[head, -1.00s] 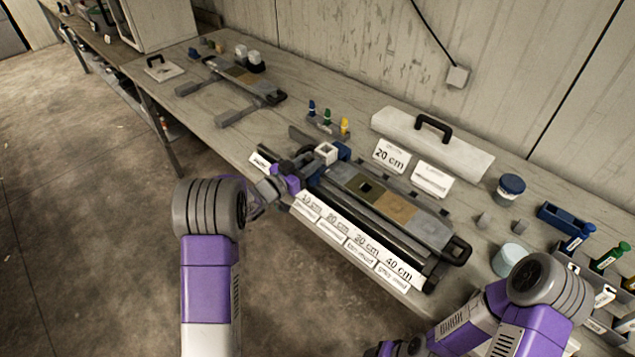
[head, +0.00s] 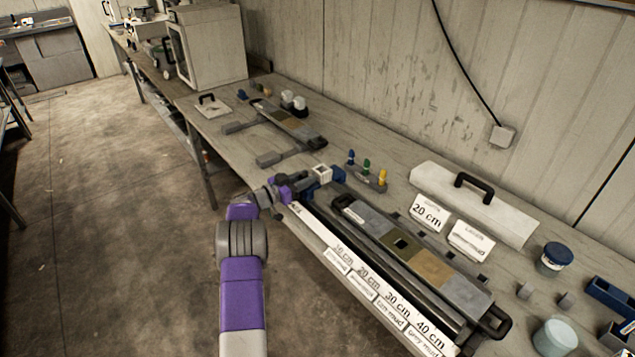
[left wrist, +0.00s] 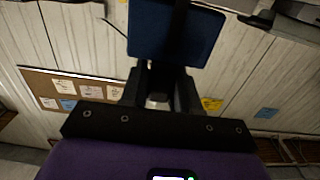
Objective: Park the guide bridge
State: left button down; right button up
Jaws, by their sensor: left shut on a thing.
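The guide bridge (head: 338,175), with blue parts and a small white block on top, is at the far left end of the liner tray in the head view. My left gripper (head: 309,187) is at its near side, shut on it. The left wrist view shows a blue part of the bridge (left wrist: 176,36) just beyond the dark fingers (left wrist: 160,88). The fingers hide the grasp itself. The liner tray (head: 460,283) holds a long liner with grey, olive and tan sections and a black handle at its right end. My right gripper is out of view.
A label strip (head: 375,295) runs along the tray's front. Small blue, green and yellow bottles (head: 367,168) stand behind the bridge. A second tray (head: 290,122) lies farther left, with some bare bench between.

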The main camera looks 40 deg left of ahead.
pick_arm(q)
jog(key=shift+a+r, duration=0.1)
jog(key=shift+a, duration=0.15)
jog(key=c, duration=1.1)
grip_release()
jog(key=shift+c, duration=0.2)
jog(key=shift+o, duration=1.1)
jog(key=shift+a, duration=0.1)
jog(key=p+v, duration=0.1)
jog(key=v, duration=0.6)
jog(key=shift+s, duration=0.3)
